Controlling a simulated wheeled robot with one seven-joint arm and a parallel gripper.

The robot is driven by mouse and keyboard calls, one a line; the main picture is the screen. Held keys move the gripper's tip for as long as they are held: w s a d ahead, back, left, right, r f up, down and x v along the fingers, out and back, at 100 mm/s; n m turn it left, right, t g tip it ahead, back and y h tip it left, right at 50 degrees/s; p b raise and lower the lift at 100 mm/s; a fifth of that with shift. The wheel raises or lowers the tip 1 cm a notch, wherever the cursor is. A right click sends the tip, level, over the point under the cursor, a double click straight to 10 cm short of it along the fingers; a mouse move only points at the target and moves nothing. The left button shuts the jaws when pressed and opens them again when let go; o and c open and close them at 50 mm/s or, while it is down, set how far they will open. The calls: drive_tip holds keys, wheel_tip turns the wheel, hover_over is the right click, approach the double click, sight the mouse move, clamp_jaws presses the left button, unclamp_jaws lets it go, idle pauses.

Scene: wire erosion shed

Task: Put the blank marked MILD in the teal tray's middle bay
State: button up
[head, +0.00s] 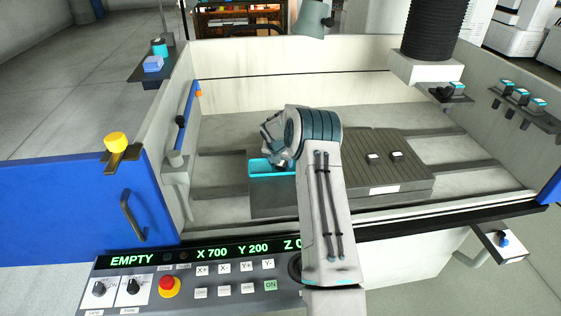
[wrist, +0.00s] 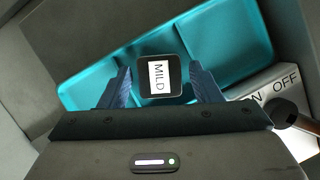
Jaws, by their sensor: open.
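The teal tray (head: 262,172) lies on the left part of the machine bed in the head view, partly covered by my arm. It also shows in the wrist view (wrist: 232,38), where low dividers split it into bays. The dark blank with the white label MILD (wrist: 175,88) sits in the tray's middle bay, its label facing up. My gripper (wrist: 159,70) is open around the blank, one finger on each side, with a gap visible between each finger and the blank. The blank's near edge is close to the gripper body. In the head view the fingertips are hidden.
Two dark blanks with pale labels (head: 373,157) (head: 396,155) stand on the slotted grey block (head: 415,178) right of my arm. A switch plate marked OFF (wrist: 280,85) shows beside the tray in the wrist view. The control panel (head: 225,285) is in front.

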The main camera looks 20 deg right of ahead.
drive_tip(key=s+a+r+m+b, duration=0.15)
drive_tip(key=s+a+r, duration=0.3)
drive_tip(key=r, duration=0.45)
drive_tip(key=s+a+r+m+b, duration=0.1)
drive_tip(key=s+a+r+m, duration=0.3)
drive_tip(key=r, duration=0.6)
drive_tip(key=s+a+r+m, duration=0.3)
drive_tip(key=s+m, duration=0.1)
drive_tip(key=s, duration=0.2)
drive_tip(key=s+a+r+m, duration=0.3)
drive_tip(key=s, duration=0.4)
drive_tip(key=s+a+m+y, duration=0.1)
drive_tip(key=s+a+m, duration=0.2)
drive_tip(key=s+m, duration=0.4)
drive_tip(key=s+a+f+m+y, duration=0.1)
drive_tip(key=s+m, duration=0.7)
drive_tip(key=s, duration=0.8)
drive_tip(key=a+y, duration=0.1)
drive_tip(key=a, duration=0.1)
drive_tip(key=shift+s+a+f, duration=0.15)
drive_tip(key=shift+s+a, duration=0.15)
drive_tip(key=shift+a, duration=0.1)
